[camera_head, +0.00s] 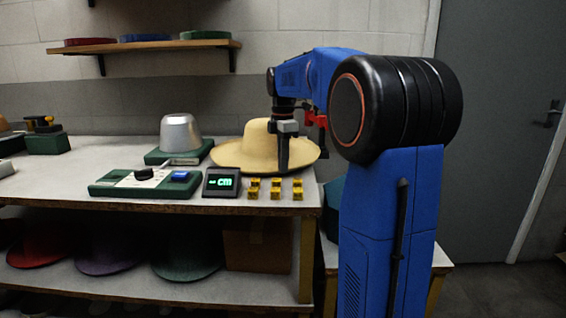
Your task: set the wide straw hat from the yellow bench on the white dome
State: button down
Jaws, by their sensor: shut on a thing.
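The wide straw hat (254,148) is pale yellow, with its crown up and brim spread, over the right end of the long work table. My gripper (283,158) points down at the right side of the hat and is shut on it. The dark fingers cover part of the crown and brim. I cannot tell whether the brim touches the table top. A pale silvery-white dome (180,132) stands on a green base (178,153) to the left of the hat, apart from it. The dome is bare.
In front are a green control box (140,188) with a black knob, a small display (222,182) and several yellow blocks (276,188). A wall shelf (140,46) holds coloured hats. Darker hats lie on the lower shelf. A wooden bench (441,262) shows partly behind my arm.

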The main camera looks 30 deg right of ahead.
jog(key=shift+f, duration=0.2)
jog(key=c, duration=1.8)
grip_release()
jog(key=shift+r, duration=0.1)
notch_tip(320, 180, up, 17)
jog(key=s+a+f+m+t, duration=0.1)
jog(key=s+a+f+m, duration=0.3)
jog(key=s+a, duration=0.35)
jog(key=s+a+f+m+t, duration=0.1)
jog(key=s+a+f+m, duration=0.2)
jog(key=s+f, duration=0.5)
jog(key=s+a+f+m+t, duration=0.1)
jog(key=s+a+f+m, duration=0.2)
jog(key=s+f, duration=0.5)
jog(key=s+a+f+m+t, duration=0.1)
jog(key=s+a+f+m, duration=0.3)
jog(key=s+f, duration=0.4)
notch_tip(320, 180, down, 4)
jog(key=shift+s+r+m+t, duration=0.1)
jog(key=shift+s+m+t, duration=0.3)
jog(key=shift+m, duration=0.4)
